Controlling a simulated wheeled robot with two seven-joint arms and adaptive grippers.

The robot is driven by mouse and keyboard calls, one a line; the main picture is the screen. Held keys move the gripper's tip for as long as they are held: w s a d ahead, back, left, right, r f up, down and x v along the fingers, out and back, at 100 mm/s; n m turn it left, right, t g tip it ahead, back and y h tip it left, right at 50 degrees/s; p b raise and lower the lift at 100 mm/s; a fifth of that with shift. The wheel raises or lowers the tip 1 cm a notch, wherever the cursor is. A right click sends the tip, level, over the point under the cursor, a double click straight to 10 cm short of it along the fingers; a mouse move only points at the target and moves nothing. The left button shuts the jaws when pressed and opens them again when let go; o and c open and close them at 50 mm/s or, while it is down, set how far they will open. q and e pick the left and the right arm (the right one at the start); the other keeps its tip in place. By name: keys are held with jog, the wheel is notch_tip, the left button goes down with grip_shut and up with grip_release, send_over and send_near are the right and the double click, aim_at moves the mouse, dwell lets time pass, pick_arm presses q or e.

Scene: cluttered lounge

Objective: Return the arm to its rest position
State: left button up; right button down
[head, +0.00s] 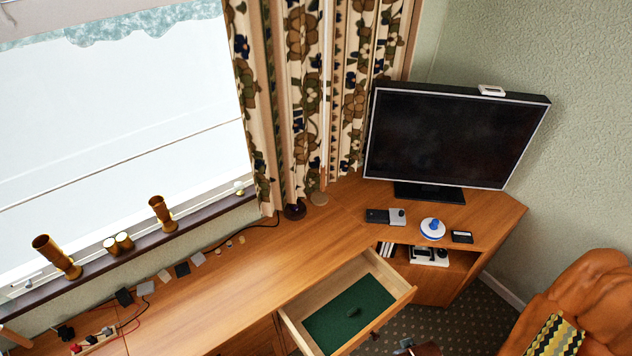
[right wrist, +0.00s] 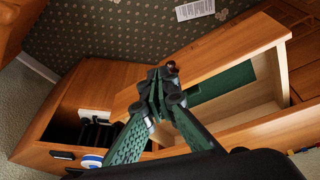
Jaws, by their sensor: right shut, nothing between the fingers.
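My right gripper (right wrist: 163,88) shows in the right wrist view with its green-patterned fingers together and nothing between them. Its tips appear over the front panel of the open drawer, close to a dark knob (right wrist: 172,65); whether they touch it I cannot tell. The drawer (head: 396,309) is pulled out from the wooden desk and has a green lining. A small dark green object (head: 353,312) lies in it. In the head view, a dark part at the bottom edge may belong to my right arm. My left gripper is in neither view.
The desk top (head: 245,287) carries a television (head: 455,137), a blue-and-white round object (head: 432,228) and small dark boxes. Cables and small flat items lie along the window side. An orange armchair (head: 592,292) stands at the right. Patterned carpet (right wrist: 120,35) lies before the drawer.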

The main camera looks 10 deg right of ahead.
jog(key=s+a+f+g+b, duration=0.1)
jog(key=s+f+b, duration=0.2)
jog(key=f, duration=1.3)
jog(key=s+f+b, duration=0.3)
jog(key=f+b, duration=0.1)
jog(key=f, duration=1.2)
jog(key=s+f+n+g+b, duration=0.1)
jog(key=s+f+b, duration=0.3)
jog(key=s+f, duration=1.3)
jog(key=shift+a+f+y+b, duration=0.15)
jog(key=shift+f+y+b, duration=0.2)
jog(key=shift+f, duration=0.5)
jog(key=shift+s, duration=0.15)
